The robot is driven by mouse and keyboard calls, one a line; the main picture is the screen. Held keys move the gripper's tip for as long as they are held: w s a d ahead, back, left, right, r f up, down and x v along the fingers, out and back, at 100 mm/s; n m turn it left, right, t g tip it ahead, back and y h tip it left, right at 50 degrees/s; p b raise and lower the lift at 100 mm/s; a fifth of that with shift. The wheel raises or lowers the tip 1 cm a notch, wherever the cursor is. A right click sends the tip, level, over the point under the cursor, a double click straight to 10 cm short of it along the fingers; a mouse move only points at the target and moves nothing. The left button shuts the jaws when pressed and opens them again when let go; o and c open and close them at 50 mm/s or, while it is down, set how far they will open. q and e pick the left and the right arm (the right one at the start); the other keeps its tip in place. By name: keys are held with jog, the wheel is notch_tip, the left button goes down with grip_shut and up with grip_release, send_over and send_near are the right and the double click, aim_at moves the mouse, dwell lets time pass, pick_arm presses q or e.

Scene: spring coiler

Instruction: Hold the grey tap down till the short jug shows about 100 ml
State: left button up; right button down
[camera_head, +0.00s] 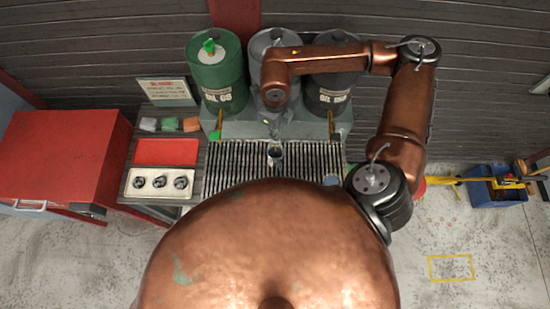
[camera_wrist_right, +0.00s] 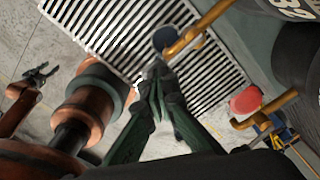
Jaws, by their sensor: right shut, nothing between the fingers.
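The grey drum (camera_head: 269,42) stands at the back between a green drum and a dark drum. My right arm bends over its front, hiding its tap. A small jug (camera_head: 275,152) stands on the slatted grate (camera_head: 225,165) below this drum; its level and marks are too small to read. In the right wrist view my right gripper (camera_wrist_right: 160,88) is shut and empty above the grate; contact with a tap cannot be told. Brass-coloured taps (camera_wrist_right: 200,30) show beyond the fingers. My left gripper (camera_wrist_right: 38,75) hangs at the left of that view, its fingers apart.
The green drum (camera_head: 217,75) and dark drum (camera_head: 334,88) flank the grey one. A blue round-topped thing (camera_head: 332,181) stands at the grate's right. A red tray (camera_head: 166,152) and a pale tray (camera_head: 157,183) lie left. A red cabinet (camera_head: 62,155) stands further left.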

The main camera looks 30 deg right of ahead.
notch_tip(320, 180, up, 7)
jog(key=p, duration=0.2)
jog(key=shift+p, duration=0.35)
dwell(0.5)
